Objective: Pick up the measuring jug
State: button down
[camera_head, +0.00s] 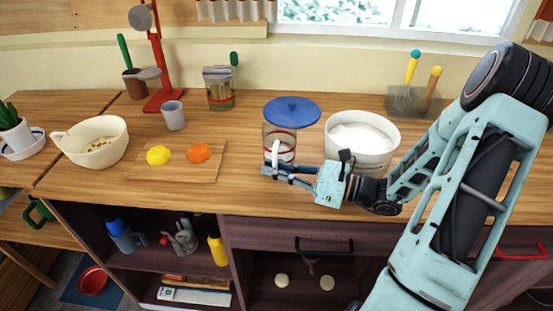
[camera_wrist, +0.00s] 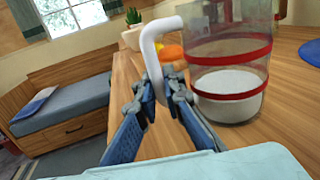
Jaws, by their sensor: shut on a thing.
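The measuring jug (camera_head: 268,137) is a clear vessel with red bands and a white handle. My gripper (camera_head: 277,168) comes from the right, at the jug's near side. In the wrist view its blue fingers (camera_wrist: 160,88) are closed around the lower part of the white handle (camera_wrist: 150,55). The base looks to be at counter level; I see no clear gap.
A white tub (camera_head: 385,161) with white contents stands close right of the jug. A board (camera_head: 177,182) with a yellow and an orange item lies left. A grey cup (camera_head: 173,115), a green-filled jar (camera_head: 220,97) and a red stand (camera_head: 158,70) are behind.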

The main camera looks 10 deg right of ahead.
aim_at(270, 139)
jog(key=shift+r, duration=0.15)
jog(key=shift+r, duration=0.25)
jog(key=r, duration=0.3)
jog(key=shift+s+d+r+p, duration=0.15)
jog(key=shift+s+d+p, duration=0.05)
jog(key=shift+d+p, duration=0.15)
jog(key=s+d+r+p, duration=0.2)
jog(key=s+d+r, duration=0.7)
jog(key=w+a+f+p, duration=0.1)
jog(key=w+a+p, duration=0.2)
jog(key=w, duration=0.1)
jog(key=w+a+f+p, duration=0.2)
jog(key=w+a+p, duration=0.1)
jog(key=w, duration=0.1)
jog(key=w+a+f+p, duration=0.2)
jog(key=w+a+p, duration=0.1)
jog(key=w+p, duration=0.1)
jog(key=shift+f, duration=0.15)
jog(key=shift+w+a+f+t, duration=0.15)
jog(key=shift+a+f+t, duration=0.1)
jog(key=shift+t, duration=0.05)
jog(key=shift+a, duration=0.2)
